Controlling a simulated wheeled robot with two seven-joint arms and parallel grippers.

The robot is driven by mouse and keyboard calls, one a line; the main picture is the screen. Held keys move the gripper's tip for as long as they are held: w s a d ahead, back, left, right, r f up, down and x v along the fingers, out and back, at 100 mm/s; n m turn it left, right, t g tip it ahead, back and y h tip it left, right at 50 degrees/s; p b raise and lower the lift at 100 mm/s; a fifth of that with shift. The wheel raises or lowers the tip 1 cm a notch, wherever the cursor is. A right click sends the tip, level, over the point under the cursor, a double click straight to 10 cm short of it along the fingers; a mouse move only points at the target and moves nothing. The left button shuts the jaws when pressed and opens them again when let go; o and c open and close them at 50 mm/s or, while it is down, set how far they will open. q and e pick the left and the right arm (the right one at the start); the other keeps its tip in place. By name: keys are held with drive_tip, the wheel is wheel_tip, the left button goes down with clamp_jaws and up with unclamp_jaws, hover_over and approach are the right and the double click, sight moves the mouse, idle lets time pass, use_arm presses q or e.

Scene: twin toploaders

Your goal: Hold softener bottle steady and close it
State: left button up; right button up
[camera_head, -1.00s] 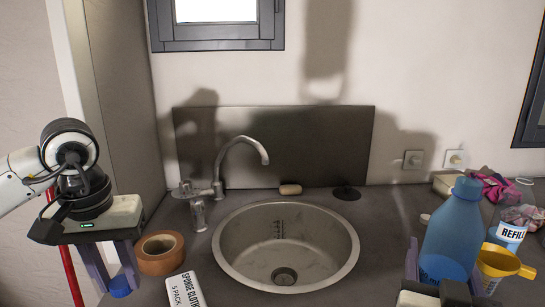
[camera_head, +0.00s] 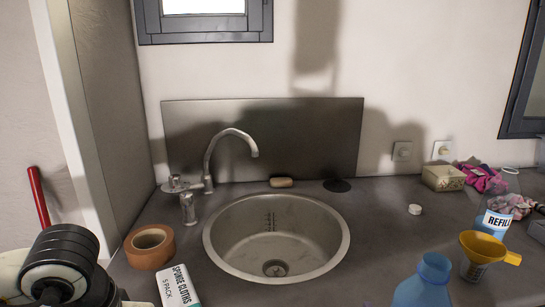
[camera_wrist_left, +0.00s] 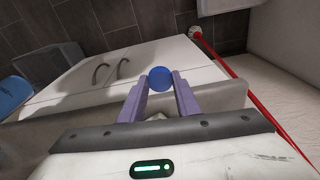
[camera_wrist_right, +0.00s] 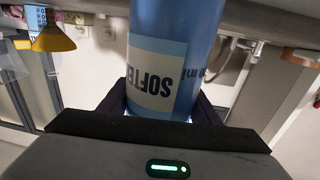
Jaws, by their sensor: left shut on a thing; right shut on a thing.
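The blue softener bottle (camera_head: 424,284) stands upright-looking at the lower right of the head view, its base cut off by the frame. In the right wrist view the bottle (camera_wrist_right: 192,42) fills the middle, with its label partly readable. My right gripper (camera_wrist_right: 160,108) is shut on the bottle's body, one finger on each side. A round blue cap (camera_wrist_left: 160,77) sits between the fingertips of my left gripper (camera_wrist_left: 160,90), which is shut on it. In the head view neither gripper's fingers show clearly. The cap is apart from the bottle.
The sink (camera_head: 276,236) is in the middle of the counter. A brown tape roll (camera_head: 150,246) and a sponge cloth pack (camera_head: 178,289) lie at its left. A yellow funnel (camera_head: 484,246), a refill container (camera_head: 495,222) and a small white lid (camera_head: 415,209) are at the right.

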drive_tip(key=shift+r, duration=0.15)
drive_tip(key=s+a+f+n+g+y, duration=0.2)
drive_tip(key=a+n+g+y, duration=0.2)
drive_tip(key=a+n+y, duration=0.4)
drive_tip(key=a+y, duration=0.3)
drive_tip(key=a, duration=0.4)
drive_tip(key=shift+y, duration=0.3)
drive_tip(key=shift+a, duration=0.1)
use_arm(q)
drive_tip(key=w+d+r+m, duration=0.2)
drive_tip(key=w+d+r, duration=0.2)
drive_tip(key=d+r, duration=0.3)
drive_tip(key=w+d+r+m, duration=0.2)
drive_tip(key=w+d+r, duration=0.1)
drive_tip(key=d+r, duration=0.35)
drive_tip(key=s+d+r+m, duration=0.3)
drive_tip(key=d+r, duration=0.3)
drive_tip(key=d, duration=0.1)
drive_tip(key=s+d+r+m+h, duration=0.1)
drive_tip(key=s+d+r+m, duration=0.2)
drive_tip(key=d+r, duration=0.4)
drive_tip(key=shift+d+g, duration=0.3)
